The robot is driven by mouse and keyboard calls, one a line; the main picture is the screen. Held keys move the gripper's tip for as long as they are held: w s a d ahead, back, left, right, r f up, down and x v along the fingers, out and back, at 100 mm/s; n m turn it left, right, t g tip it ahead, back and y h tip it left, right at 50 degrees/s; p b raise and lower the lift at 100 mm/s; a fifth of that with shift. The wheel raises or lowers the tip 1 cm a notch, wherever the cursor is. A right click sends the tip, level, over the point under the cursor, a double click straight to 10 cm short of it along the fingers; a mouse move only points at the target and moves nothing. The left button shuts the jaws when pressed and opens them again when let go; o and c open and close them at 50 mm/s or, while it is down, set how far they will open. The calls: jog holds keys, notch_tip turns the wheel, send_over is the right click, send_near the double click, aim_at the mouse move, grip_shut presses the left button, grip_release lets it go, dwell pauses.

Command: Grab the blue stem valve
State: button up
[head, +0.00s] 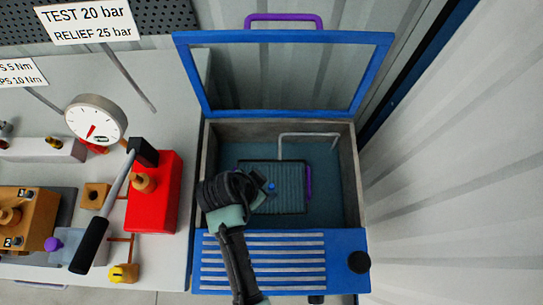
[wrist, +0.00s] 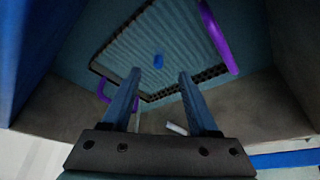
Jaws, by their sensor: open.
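The blue stem valve (wrist: 158,61) is a small blue piece on the ribbed grey tray (wrist: 122,60) inside the blue-framed box. It also shows in the head view (head: 271,186), just right of my gripper (head: 262,183). In the wrist view my gripper (wrist: 160,75) is open and empty. Its two fingers point toward the tray, and the valve appears between and slightly beyond the fingertips. I cannot tell the exact gap between fingertips and valve. In the head view the arm hides the tray's lower left part.
The blue box (head: 345,240) has its framed lid (head: 182,75) raised, and its walls surround my gripper. Purple handles (head: 309,182) stand at the tray's sides. A pale bent pipe (head: 308,134) is at the back. A red block (head: 165,195) and gauge (head: 96,118) stand on the left bench.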

aim_at(271, 186)
jog(key=shift+x, duration=3.35)
jog(key=shift+d, duration=0.2)
grip_shut()
jog(key=shift+r, duration=0.1)
